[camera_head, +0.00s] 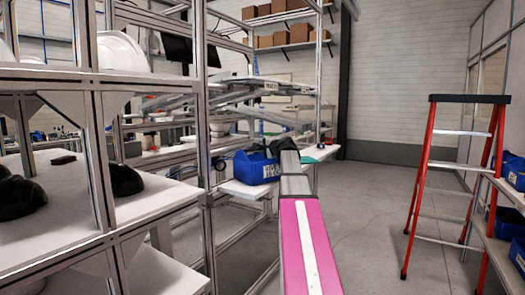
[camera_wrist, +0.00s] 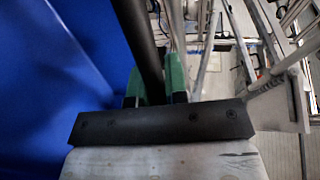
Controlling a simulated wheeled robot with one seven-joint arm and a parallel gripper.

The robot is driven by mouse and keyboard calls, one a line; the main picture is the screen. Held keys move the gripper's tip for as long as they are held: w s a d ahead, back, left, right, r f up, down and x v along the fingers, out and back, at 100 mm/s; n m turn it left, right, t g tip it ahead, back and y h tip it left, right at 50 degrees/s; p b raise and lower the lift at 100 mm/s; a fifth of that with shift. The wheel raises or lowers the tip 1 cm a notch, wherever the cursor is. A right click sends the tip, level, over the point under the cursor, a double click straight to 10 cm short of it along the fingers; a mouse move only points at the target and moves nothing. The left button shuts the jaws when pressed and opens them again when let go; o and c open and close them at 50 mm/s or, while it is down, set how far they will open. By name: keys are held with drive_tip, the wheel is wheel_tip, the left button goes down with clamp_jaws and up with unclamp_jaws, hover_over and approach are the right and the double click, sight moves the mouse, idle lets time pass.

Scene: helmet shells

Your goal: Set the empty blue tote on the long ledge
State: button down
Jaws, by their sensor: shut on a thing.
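My gripper (camera_wrist: 158,86) has green fingertips closed on a dark bar, which looks like the tote's handle. A white ledge (camera_head: 243,191) shows below the tote in the head view. I cannot tell whether the tote touches it. The tote's inside is not clearly visible, and my arm hides the fingers in the head view.
A metal-framed rack (camera_head: 95,150) with white shelves, white helmet shells (camera_head: 122,52) and dark items stands close on the left. A red stepladder (camera_head: 455,180) stands on the right, beside a shelf with blue bins (camera_head: 507,232). The floor (camera_head: 375,215) between my arm and the ladder is clear.

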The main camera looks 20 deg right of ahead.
drive_tip(key=c, duration=1.1)
unclamp_jaws()
drive_tip(key=shift+c, duration=0.2)
drive_tip(key=v, duration=1.2)
drive_tip(key=shift+s, duration=0.1)
